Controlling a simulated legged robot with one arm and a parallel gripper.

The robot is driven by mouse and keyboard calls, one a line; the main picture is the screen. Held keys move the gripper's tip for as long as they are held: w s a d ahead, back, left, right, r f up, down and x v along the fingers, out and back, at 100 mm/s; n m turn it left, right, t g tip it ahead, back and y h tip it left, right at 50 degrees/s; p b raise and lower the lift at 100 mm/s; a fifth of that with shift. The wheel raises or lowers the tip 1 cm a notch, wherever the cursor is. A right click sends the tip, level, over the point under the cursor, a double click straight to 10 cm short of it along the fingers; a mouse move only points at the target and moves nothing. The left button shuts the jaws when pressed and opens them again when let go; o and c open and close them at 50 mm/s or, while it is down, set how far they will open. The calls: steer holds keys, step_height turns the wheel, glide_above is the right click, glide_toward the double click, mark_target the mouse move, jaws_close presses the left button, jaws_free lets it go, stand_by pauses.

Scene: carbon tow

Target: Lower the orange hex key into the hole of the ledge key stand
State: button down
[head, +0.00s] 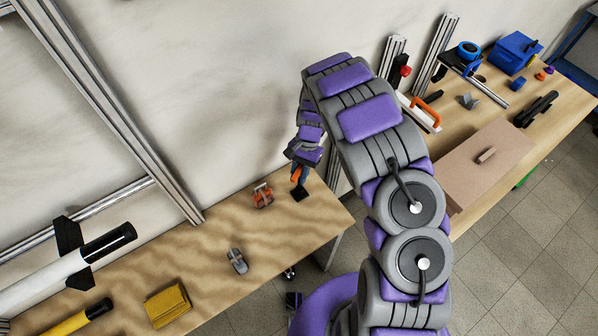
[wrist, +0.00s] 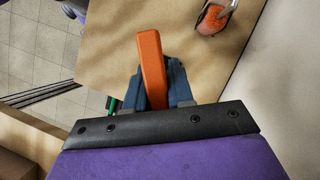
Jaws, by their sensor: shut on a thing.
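The orange hex key (head: 296,174) is in my gripper above the right end of the wooden ledge. In the wrist view its orange part (wrist: 152,62) stands between the two dark blue fingers of my gripper (wrist: 155,88), which are shut on it. In the head view my gripper (head: 300,171) is small and partly covered by my arm. A small black block (head: 299,194), apparently the ledge key stand, sits just below the key. Its hole cannot be made out. I cannot tell whether the key touches it. The stand does not show in the wrist view.
An orange-and-metal object (head: 262,197) stands left of the black block; it also shows in the wrist view (wrist: 214,18). A grey metal piece (head: 237,261) and a yellow block (head: 167,304) lie further along the ledge (head: 205,280). The wall is close behind.

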mark_target(299, 188)
steer(key=shift+f, duration=1.75)
steer(key=c, duration=0.9)
jaws_free()
steer(key=v, duration=1.7)
steer(key=shift+w+p, duration=0.2)
steer(key=shift+p, duration=0.25)
